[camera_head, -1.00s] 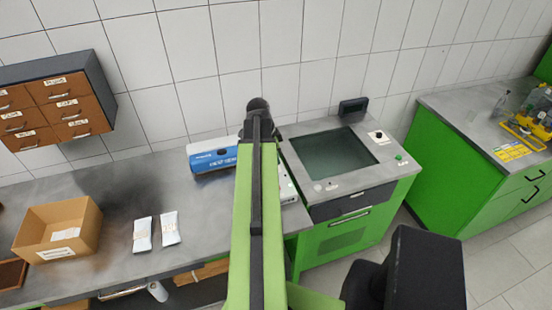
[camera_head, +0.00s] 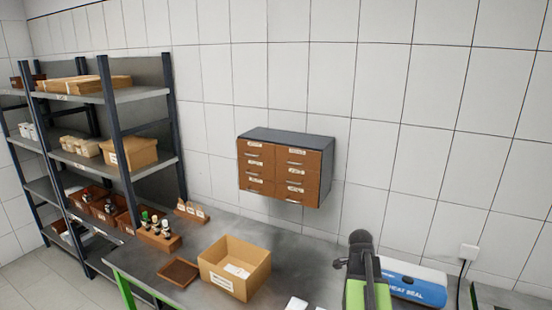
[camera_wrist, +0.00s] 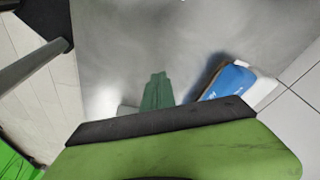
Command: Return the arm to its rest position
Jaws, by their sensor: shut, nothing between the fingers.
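My arm (camera_head: 367,290) shows at the bottom right of the head view, green with a dark joint at its top. It stands in front of the bench, just left of the blue and white heat sealer. My gripper (camera_wrist: 157,90) shows in the wrist view as a narrow dark green shape above the wide green and black part of my arm. It is shut and empty, over the grey bench top (camera_wrist: 140,40). In the head view I cannot make out its fingers.
The heat sealer (camera_head: 412,284) lies close to my arm and also shows in the wrist view (camera_wrist: 232,84). A cardboard box (camera_head: 222,279), a brown tray (camera_head: 178,272) and a bottle rack (camera_head: 160,238) sit on the bench. A drawer cabinet (camera_head: 285,168) hangs above; shelving (camera_head: 115,98) stands left.

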